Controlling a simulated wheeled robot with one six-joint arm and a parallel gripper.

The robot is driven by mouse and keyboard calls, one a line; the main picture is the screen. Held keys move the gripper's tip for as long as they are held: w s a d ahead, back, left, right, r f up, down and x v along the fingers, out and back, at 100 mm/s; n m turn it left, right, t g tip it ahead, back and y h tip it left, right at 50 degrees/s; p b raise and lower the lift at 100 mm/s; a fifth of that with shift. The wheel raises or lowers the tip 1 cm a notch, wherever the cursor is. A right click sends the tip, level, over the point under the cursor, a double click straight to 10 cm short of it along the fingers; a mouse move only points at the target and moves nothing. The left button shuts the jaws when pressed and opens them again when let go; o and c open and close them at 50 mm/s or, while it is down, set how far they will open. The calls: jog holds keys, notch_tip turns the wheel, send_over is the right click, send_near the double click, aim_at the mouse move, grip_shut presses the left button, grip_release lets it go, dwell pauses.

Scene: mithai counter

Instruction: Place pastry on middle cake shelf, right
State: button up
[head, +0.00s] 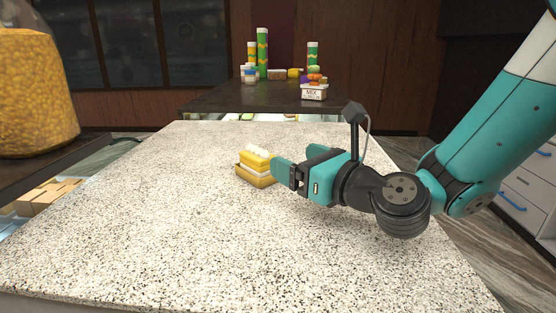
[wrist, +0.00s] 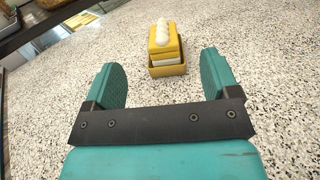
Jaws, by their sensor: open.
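The pastry (head: 257,157) is a yellow and white layered slice topped with white cream blobs. It sits in a small golden-brown tray (head: 254,178) on the speckled counter in the head view. In the wrist view the pastry (wrist: 164,40) and its tray (wrist: 168,71) are ahead of the fingers, near the top centre. My gripper (head: 280,174) is just right of the pastry in the head view, low over the counter. It is open and empty, and the wrist view shows its two teal fingers (wrist: 164,84) apart with the pastry beyond them. I cannot make out the cake shelf.
The speckled counter (head: 150,230) is mostly clear around the pastry. A big jar of yellow bits (head: 35,95) stands at the left on a dark surface. Cardboard boxes (head: 45,195) lie lower left. A dark counter (head: 215,98) behind holds tubes, jars and a white box labelled MIX (head: 314,93).

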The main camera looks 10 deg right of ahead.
notch_tip(320, 180, up, 6)
jog(key=w+a+p, duration=0.2)
jog(key=w+p, duration=0.1)
jog(key=p, duration=0.4)
jog(key=b, duration=0.7)
send_near(260, 154)
jog(key=shift+w+a+f, duration=0.2)
jog(key=shift+w+a, duration=0.1)
jog(key=shift+w, duration=0.2)
jog(key=shift+w+a+f, duration=0.2)
jog(key=shift+w+a, duration=0.1)
jog(key=shift+w, duration=0.2)
jog(key=shift+w+a+r+p, duration=0.25)
jog(key=shift+r+p, duration=0.15)
jog(key=shift+p, duration=0.3)
jog(key=shift+w+a+f+p, duration=0.1)
jog(key=shift+w+a+p, duration=0.15)
jog(key=shift+w+p, duration=0.15)
jog(key=p+x, duration=0.5)
jog(key=shift+r, duration=0.25)
jog(key=shift+w+a+f+p, duration=0.3)
jog(key=shift+w, duration=0.1)
jog(key=shift+c, duration=0.2)
